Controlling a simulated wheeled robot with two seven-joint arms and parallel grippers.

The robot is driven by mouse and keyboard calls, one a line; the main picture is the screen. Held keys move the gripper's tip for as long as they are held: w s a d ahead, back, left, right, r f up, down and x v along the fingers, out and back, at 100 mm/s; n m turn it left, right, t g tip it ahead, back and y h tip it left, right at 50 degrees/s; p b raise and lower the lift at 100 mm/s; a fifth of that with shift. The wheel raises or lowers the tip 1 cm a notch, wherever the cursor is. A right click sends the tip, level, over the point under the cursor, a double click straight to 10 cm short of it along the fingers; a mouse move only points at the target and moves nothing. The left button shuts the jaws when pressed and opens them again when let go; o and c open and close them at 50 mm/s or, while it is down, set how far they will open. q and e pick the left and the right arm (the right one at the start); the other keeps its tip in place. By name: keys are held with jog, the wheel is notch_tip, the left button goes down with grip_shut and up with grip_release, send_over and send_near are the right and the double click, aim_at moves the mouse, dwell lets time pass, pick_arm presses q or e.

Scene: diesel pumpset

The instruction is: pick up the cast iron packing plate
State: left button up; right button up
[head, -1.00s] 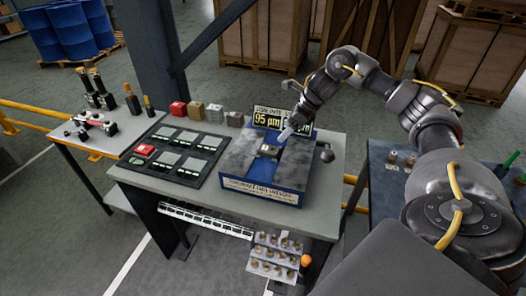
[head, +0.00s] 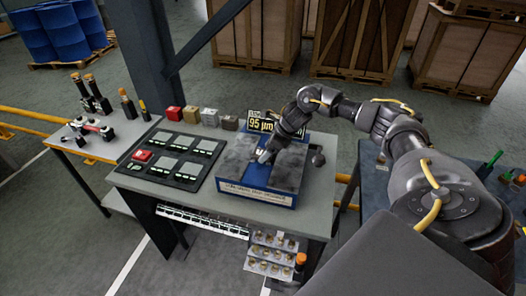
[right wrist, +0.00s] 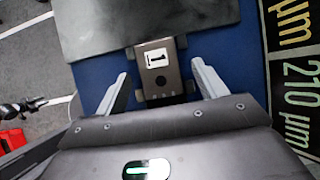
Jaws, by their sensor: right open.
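A small dark metal plate (right wrist: 158,82) with a white label marked "1" and a round hole lies on the blue base of the gauge stand (head: 255,193). I take it for the cast iron packing plate. My right gripper (right wrist: 159,70) is open, with one finger on each side of the plate and a gap to both. In the head view the right gripper (head: 266,156) reaches down over the middle of the stand and mostly hides the plate. The left gripper is not in view.
Grey slabs lie on the stand, one (right wrist: 150,25) beyond the plate. A display (head: 260,124) stands behind. Several small blocks (head: 191,114) line the table's back. A dark knob (head: 318,157) is at right.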

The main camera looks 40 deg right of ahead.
aim_at(257, 153)
jog(key=shift+w+a+f, duration=0.15)
jog(key=shift+f, duration=0.2)
jog(key=c, duration=1.5)
jog(key=shift+w+r+b, duration=0.1)
jog(key=shift+r+b, duration=0.5)
jog(key=shift+b, duration=0.05)
jog(key=r, duration=0.1)
jog(key=r+b, duration=0.1)
jog(key=shift+a+r, duration=0.3)
jog(key=s+a+r+b, duration=0.1)
jog(key=s+a+r, duration=0.1)
jog(key=a+r, duration=0.2)
jog(key=s+a+r+b, duration=0.2)
jog(key=a+r, duration=0.3)
jog(key=a, duration=0.3)
jog(key=shift+s+a+r, duration=0.15)
jog(key=shift+s, duration=0.65)
